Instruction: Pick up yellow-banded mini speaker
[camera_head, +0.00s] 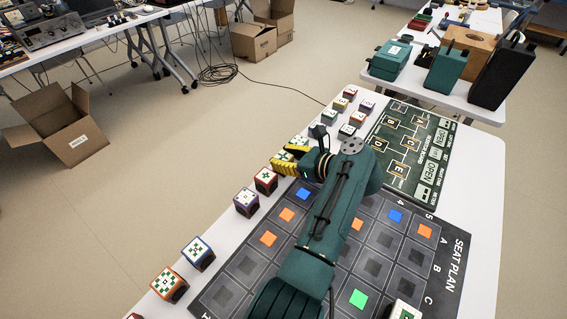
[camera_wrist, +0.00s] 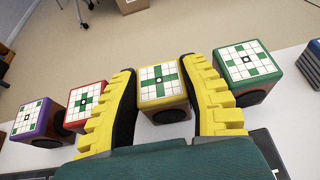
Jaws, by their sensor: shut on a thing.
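The yellow-banded mini speaker (camera_wrist: 162,84) is a small cube with a white-and-green patterned top, in the middle of the wrist view. My gripper (camera_wrist: 161,70) has its yellow ribbed fingers closed against the speaker's left and right sides. In the head view my gripper (camera_head: 284,157) is over the table's left edge, and its fingers largely hide the speaker. I cannot tell whether the speaker rests on the table or is slightly raised.
A red-banded speaker (camera_wrist: 87,101) stands close to the left finger, with a purple one (camera_wrist: 32,120) beyond. A green-banded speaker (camera_wrist: 247,62) stands close to the right finger. More speakers line the table edge. A dark seat-plan board (camera_head: 452,262) lies beside the row.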

